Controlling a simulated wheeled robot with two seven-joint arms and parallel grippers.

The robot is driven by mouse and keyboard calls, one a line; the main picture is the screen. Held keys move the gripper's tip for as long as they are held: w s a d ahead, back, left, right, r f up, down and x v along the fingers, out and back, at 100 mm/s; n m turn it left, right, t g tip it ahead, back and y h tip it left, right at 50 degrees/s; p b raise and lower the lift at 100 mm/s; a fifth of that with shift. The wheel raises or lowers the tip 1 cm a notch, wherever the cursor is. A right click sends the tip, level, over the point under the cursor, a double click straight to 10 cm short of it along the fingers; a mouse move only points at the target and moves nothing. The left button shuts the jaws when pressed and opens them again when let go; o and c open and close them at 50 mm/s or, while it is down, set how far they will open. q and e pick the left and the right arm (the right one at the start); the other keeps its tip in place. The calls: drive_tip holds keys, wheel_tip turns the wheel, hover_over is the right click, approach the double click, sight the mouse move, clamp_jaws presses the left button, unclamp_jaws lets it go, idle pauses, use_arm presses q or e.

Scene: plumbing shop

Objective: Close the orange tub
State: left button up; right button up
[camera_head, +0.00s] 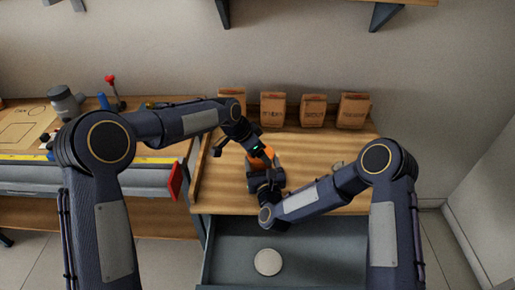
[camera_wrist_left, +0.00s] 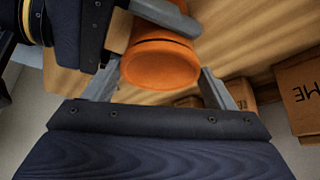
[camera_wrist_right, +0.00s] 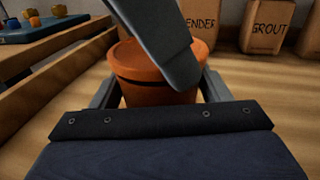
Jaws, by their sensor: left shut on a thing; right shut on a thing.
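The orange tub (camera_head: 263,161) stands on the wooden worktop between my two grippers. Its orange lid (camera_wrist_left: 160,66) sits on its top and faces the left wrist camera; the right wrist view shows the lid (camera_wrist_right: 138,62) above the tub's body (camera_wrist_right: 155,94). My left gripper (camera_head: 262,153) reaches in from above, its fingers on both sides of the lid, shut on it. My right gripper (camera_head: 265,182) is at the tub's near side, shut on the body. The grippers hide much of the tub in the head view. I cannot tell how tightly the lid is seated.
Several brown paper bags (camera_head: 313,111) stand along the wall behind. An open grey drawer (camera_head: 320,246) below the worktop holds a pale round disc (camera_head: 268,262). A workbench at left carries a grey container (camera_head: 65,102) and a red-handled tool (camera_head: 111,88). The worktop's right part is mostly clear.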

use_arm(q)
drive_tip(key=shift+f, duration=0.65)
idle(0.3)
drive_tip(key=o, duration=0.9)
drive_tip(key=shift+o, duration=0.2)
drive_tip(key=v, duration=1.2)
use_arm(e)
drive_tip(key=o, duration=1.4)
drive_tip(key=shift+o, duration=0.2)
